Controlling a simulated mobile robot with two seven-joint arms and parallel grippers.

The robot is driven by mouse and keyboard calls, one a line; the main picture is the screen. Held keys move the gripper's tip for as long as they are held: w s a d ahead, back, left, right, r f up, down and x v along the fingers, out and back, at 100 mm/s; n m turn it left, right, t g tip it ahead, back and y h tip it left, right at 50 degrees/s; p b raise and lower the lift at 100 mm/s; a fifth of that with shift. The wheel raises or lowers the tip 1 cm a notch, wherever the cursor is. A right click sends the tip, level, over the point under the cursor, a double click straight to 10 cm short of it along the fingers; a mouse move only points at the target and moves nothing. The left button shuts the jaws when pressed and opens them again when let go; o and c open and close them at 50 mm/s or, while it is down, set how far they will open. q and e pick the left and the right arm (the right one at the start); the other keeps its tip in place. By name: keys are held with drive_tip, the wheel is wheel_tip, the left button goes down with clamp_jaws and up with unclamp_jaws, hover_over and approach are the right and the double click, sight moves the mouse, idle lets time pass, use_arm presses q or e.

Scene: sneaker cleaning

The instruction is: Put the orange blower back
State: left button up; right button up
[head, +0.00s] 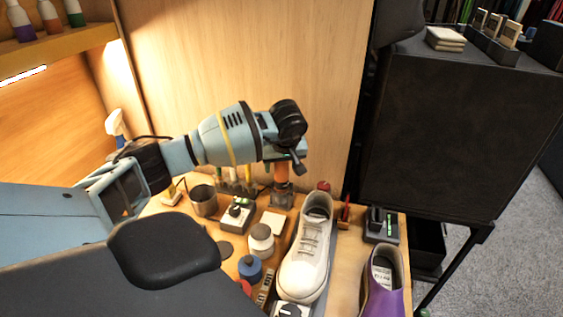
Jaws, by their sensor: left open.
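The orange blower (281,186) stands upright at the back of the wooden workbench, its lower end at a small grey holder (281,200). My left gripper (283,168) points down just above and around the blower's top. It is open; its fingers partly hide the upper part of the blower, and I cannot tell whether they touch it. My right gripper is not in view.
A white sneaker (307,258) and a purple shoe (382,285) stand at the front right. A black charger (380,226) sits near the right edge.

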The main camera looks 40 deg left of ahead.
use_arm(q)
drive_tip(key=v, duration=1.2)
drive_tip(key=shift+r+p, duration=0.2)
drive_tip(key=shift+p, duration=0.1)
drive_tip(key=shift+w, duration=0.1)
